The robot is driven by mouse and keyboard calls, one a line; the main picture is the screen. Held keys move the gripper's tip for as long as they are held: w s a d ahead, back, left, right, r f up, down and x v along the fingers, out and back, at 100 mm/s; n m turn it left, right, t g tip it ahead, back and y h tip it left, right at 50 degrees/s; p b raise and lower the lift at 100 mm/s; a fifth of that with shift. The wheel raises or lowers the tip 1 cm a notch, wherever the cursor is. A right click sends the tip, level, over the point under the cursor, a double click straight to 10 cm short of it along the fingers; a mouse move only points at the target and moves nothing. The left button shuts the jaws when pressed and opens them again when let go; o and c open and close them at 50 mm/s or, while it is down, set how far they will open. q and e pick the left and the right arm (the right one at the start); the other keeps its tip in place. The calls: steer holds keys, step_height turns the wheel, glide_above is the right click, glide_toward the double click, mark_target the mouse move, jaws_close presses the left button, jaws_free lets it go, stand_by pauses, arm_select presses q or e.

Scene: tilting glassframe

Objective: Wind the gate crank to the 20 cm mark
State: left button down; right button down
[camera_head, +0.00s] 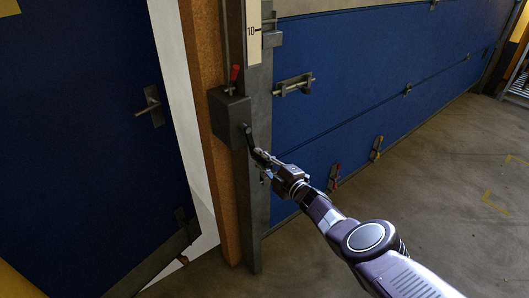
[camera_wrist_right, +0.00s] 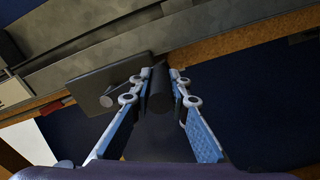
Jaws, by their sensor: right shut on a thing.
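The gate crank is a dark arm (camera_head: 249,139) on a dark grey gearbox (camera_head: 230,117) fixed to the post at the gate's left side. Its arm slants down to the right from the box. My right gripper (camera_head: 264,160) is at the lower end of the crank. In the right wrist view the gripper (camera_wrist_right: 161,85) is shut around the dark cylindrical handle (camera_wrist_right: 160,98), with a finger on each side. The scale strip (camera_head: 254,32) on the post shows a 10 mark; no 20 mark is in view. The blue gate (camera_head: 360,80) appears lowered. My left gripper is not in view.
A red-handled lever (camera_head: 234,73) sits above the gearbox. Latches (camera_head: 293,85) and red-tipped bolts (camera_head: 376,148) stick out from the gate. A blue door (camera_head: 80,130) with a handle (camera_head: 151,106) stands at left. The concrete floor (camera_head: 440,180) at right is clear.

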steer(key=shift+s+a+f+m+p, duration=0.3)
steer(key=shift+s+a+m, duration=0.2)
steer(key=shift+a+m, duration=0.25)
steer(key=c, duration=1.8)
jaws_free()
steer(key=shift+r, duration=0.1)
steer(key=shift+w, duration=0.1)
